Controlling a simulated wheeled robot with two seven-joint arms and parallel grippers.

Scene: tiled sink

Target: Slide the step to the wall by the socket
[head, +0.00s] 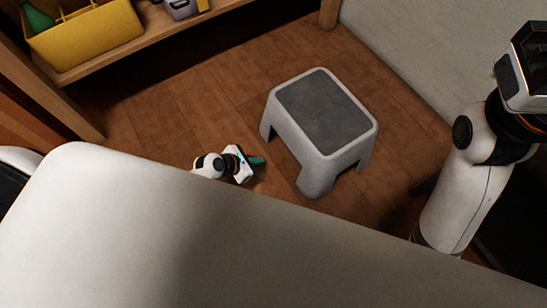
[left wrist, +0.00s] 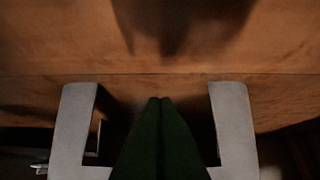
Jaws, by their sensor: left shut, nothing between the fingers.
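The step (head: 322,108), a light grey stool with a dark grey top, stands upright on the wooden floor in the middle of the head view. My left gripper (head: 257,161) is low near the floor, just left of the step's near left side. Its teal fingers are shut and empty; I cannot tell if they touch the step. The fingers (left wrist: 160,135) show pressed together in the left wrist view, over wooden floor. The pale wall (head: 420,50) is behind and right of the step. I see no socket. My right gripper (head: 525,70) is partly cut off at the right edge; its fingers are not visible.
A wooden shelf (head: 160,45) at the upper left holds a yellow caddy (head: 90,38) with a green item and a grey item (head: 181,8). Bare floor (head: 395,110) lies between the step and the wall. A large pale surface (head: 170,230) fills the foreground.

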